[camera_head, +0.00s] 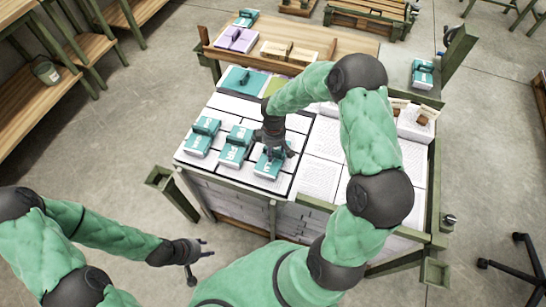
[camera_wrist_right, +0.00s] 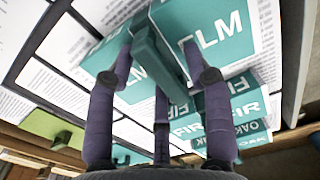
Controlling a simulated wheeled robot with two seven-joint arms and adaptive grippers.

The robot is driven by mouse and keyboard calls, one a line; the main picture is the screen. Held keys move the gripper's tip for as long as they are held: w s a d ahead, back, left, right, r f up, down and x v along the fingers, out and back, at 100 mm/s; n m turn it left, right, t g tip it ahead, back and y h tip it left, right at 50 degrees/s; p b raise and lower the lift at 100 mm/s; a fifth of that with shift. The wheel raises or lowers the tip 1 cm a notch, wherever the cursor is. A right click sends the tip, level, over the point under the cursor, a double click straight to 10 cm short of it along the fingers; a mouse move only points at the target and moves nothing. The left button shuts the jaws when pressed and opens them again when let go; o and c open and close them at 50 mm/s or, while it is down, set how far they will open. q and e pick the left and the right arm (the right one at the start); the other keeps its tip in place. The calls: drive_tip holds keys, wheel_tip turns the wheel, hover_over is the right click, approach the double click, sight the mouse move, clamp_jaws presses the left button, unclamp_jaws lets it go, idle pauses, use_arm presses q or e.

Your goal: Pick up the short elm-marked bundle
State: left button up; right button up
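A teal-and-white bundle marked ELM (camera_wrist_right: 227,35) lies under my right gripper, with a dark teal raised strap (camera_wrist_right: 155,55) across its middle. In the head view this bundle (camera_head: 266,168) is the rightmost of three in the table's front row. My right gripper (camera_head: 273,148) is over it, pointing down. In the right wrist view its fingers (camera_wrist_right: 158,60) are spread on either side of the strap, with teal surface showing between. Whether they touch the bundle I cannot tell. My left gripper (camera_head: 205,248) is open and empty, low beside the table.
Two similar bundles (camera_head: 235,147) (camera_head: 201,137) stand to the left in the same row. The right wrist view shows FIR (camera_wrist_right: 235,100) and OAK (camera_wrist_right: 230,135) labels close by. White printed sheets (camera_head: 322,138) cover the table's right part. A wooden shelf (camera_head: 345,43) is at the back.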

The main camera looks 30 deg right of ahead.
clamp_jaws()
drive_tip(key=shift+r, duration=0.15)
